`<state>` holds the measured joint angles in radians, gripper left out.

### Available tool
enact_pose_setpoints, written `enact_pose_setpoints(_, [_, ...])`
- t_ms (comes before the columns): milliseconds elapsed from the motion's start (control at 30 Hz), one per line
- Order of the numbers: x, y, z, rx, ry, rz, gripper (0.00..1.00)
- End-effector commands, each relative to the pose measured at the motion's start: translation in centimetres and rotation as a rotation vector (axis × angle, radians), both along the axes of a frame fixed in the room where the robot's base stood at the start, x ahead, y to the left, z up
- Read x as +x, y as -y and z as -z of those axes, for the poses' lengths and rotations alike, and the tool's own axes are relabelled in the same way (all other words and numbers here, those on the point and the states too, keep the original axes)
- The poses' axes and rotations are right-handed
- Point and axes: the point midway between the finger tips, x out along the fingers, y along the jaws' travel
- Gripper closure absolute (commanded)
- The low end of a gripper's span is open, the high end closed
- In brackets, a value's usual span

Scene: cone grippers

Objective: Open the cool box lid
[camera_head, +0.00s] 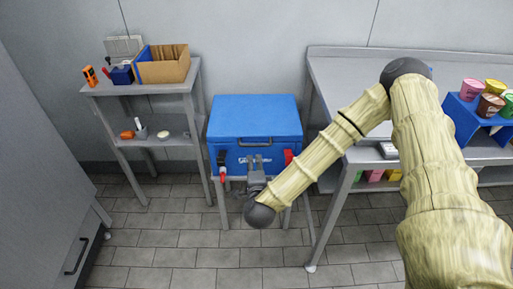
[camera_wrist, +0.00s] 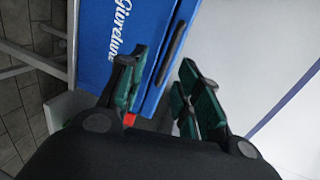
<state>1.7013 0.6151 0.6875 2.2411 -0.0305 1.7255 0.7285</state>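The blue cool box (camera_head: 228,150) stands on a low grey stand, and its blue lid (camera_head: 254,110) lies shut on top. A dark handle (camera_head: 256,141) runs along the lid's front edge; it also shows as a dark bar in the wrist view (camera_wrist: 172,52). A red latch piece (camera_head: 288,157) is at the front right, and a black and red one (camera_head: 221,165) at the front left. My gripper (camera_head: 256,160) is in front of the box, just below the handle. In the wrist view its green-padded fingers (camera_wrist: 160,65) are apart with nothing between them. Contact with the lid cannot be told.
A grey shelf (camera_head: 140,88) with a cardboard box (camera_head: 163,64) and small tools stands left of the cool box. A grey table (camera_head: 345,95) stands close on its right, with ice cream tubs (camera_head: 490,107) at the far right. The tiled floor in front is clear.

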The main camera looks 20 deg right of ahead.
Motion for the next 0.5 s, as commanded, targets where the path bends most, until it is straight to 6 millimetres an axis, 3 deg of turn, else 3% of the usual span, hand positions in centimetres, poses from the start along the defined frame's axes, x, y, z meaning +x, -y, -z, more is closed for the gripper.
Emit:
enact_pose_setpoints(167, [1.0, 1.2, -1.2, 0.032, 0.047, 0.054, 0.66])
enact_pose_setpoints(500, [5.2, 2.5, -0.4, 0.030, 0.048, 0.056, 0.66])
